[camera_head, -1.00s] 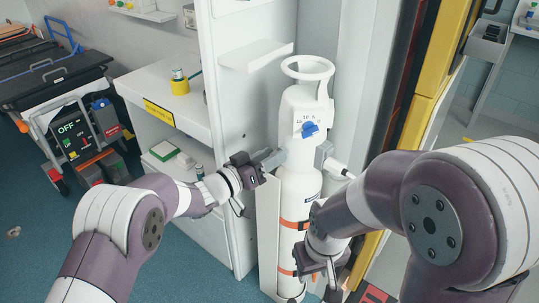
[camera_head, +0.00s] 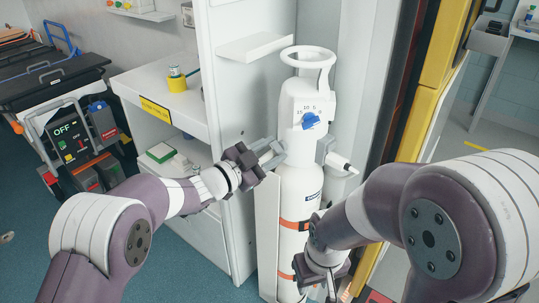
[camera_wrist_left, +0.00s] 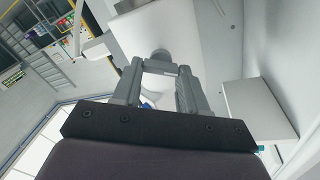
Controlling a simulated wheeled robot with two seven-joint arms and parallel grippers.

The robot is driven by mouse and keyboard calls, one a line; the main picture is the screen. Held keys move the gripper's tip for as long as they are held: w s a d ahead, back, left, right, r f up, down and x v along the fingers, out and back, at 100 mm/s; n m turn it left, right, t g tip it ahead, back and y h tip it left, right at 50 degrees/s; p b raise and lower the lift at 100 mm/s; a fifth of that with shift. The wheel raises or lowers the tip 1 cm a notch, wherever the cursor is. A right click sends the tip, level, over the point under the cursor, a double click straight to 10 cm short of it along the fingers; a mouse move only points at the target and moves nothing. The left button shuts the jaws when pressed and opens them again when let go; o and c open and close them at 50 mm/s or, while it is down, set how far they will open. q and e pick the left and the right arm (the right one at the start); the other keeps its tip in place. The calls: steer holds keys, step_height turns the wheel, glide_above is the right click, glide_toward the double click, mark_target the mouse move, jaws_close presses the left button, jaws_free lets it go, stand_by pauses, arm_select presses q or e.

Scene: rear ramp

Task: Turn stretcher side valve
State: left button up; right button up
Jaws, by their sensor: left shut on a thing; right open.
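A white gas cylinder (camera_head: 300,185) stands upright with a ring handle on top and a blue knob (camera_head: 310,121) on its front. The grey stretcher-side valve (camera_wrist_left: 160,67) is on the cylinder's left side and is mostly hidden by the fingers in the head view. My left gripper (camera_head: 272,154) is shut on that valve; in the left wrist view its two fingers stand either side of it. A second grey side fitting (camera_head: 325,149), with a white nozzle, is on the cylinder's right. My right gripper (camera_head: 330,288) is open, low in front of the cylinder, its fingertips partly cut off.
Orange straps (camera_head: 296,224) hold the cylinder in a white niche. A white cabinet with a counter (camera_head: 185,105) is close on the left, with a shelf (camera_head: 254,47) above. A stretcher (camera_head: 50,80) stands at the far left. A yellow-edged door frame (camera_head: 432,85) is on the right.

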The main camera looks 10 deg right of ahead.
arm_select(q)
steer(key=m+b, duration=0.8)
steer(key=m, duration=0.2)
steer(key=shift+f, duration=0.1)
steer(key=shift+r+m+b, duration=0.2)
steer(key=shift+m+b, duration=0.55)
steer(key=shift+m, duration=0.05)
steer(key=shift+r, duration=0.1)
steer(key=o, duration=1.1)
steer(key=shift+c, duration=0.2)
